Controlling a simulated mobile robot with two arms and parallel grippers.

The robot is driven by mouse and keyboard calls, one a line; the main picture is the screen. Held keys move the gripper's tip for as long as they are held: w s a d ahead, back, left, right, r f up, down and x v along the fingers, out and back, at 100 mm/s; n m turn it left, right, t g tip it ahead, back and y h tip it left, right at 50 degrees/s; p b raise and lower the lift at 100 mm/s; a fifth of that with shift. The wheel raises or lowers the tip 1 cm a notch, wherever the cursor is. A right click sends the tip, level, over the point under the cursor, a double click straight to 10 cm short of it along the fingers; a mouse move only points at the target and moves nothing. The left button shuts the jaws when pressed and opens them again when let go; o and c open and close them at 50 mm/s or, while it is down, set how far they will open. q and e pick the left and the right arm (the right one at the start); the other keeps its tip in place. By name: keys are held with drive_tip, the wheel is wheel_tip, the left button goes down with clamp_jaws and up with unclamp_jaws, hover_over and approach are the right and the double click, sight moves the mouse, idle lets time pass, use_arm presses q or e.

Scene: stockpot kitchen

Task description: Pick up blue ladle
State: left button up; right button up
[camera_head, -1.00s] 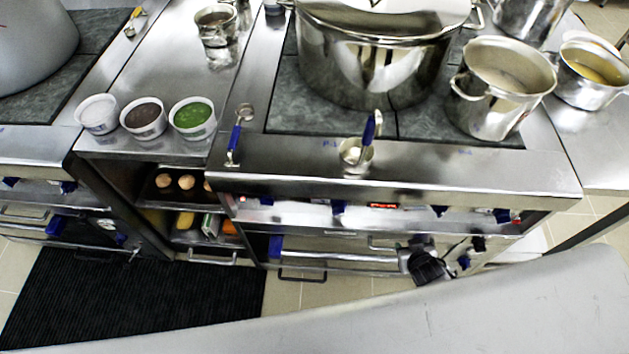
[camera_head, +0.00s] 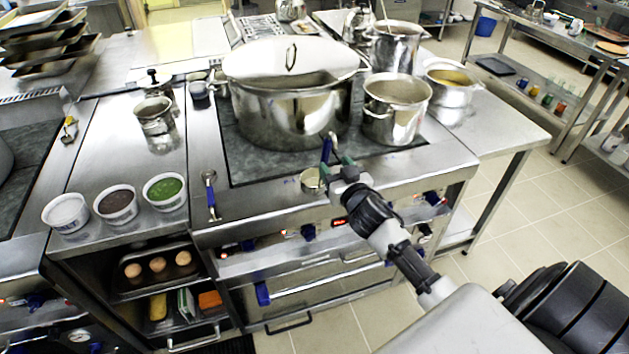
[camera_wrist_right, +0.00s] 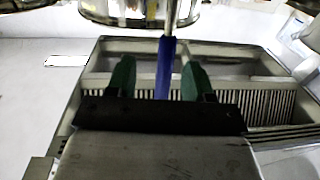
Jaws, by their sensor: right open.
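My right gripper (camera_head: 338,170), with green fingertips, is at the handle. In the right wrist view the blue handle (camera_wrist_right: 165,68) lies between the two green fingers (camera_wrist_right: 153,78), which are apart, with a gap on each side. The handle's lower part is hidden behind the gripper. My left gripper is not in view.
A large lidded stockpot (camera_head: 290,115) stands behind the ladle, with a smaller pot (camera_head: 396,110) to its right. Another blue-handled utensil (camera_head: 210,195) lies on the ledge to the left. Three sauce bowls (camera_head: 116,206) stand farther left.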

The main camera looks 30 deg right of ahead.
sight(327, 158)
drive_tip(key=shift+w+a+r, duration=0.1)
drive_tip(key=shift+w+r, duration=0.05)
drive_tip(key=shift+w, duration=0.05)
drive_tip(key=w+p, duration=0.1)
drive_tip(key=w, duration=0.3)
drive_tip(key=shift+r+p, duration=0.2)
drive_tip(key=shift+p, duration=0.1)
drive_tip(key=shift+w+f, duration=0.1)
drive_tip(key=shift+w, duration=0.4)
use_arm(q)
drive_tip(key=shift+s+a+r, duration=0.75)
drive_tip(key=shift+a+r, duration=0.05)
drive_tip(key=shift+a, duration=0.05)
use_arm(e)
drive_tip(key=shift+s, duration=0.1)
drive_tip(key=shift+c, duration=0.9)
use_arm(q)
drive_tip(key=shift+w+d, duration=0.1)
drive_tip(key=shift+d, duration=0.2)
use_arm(e)
clamp_jaws()
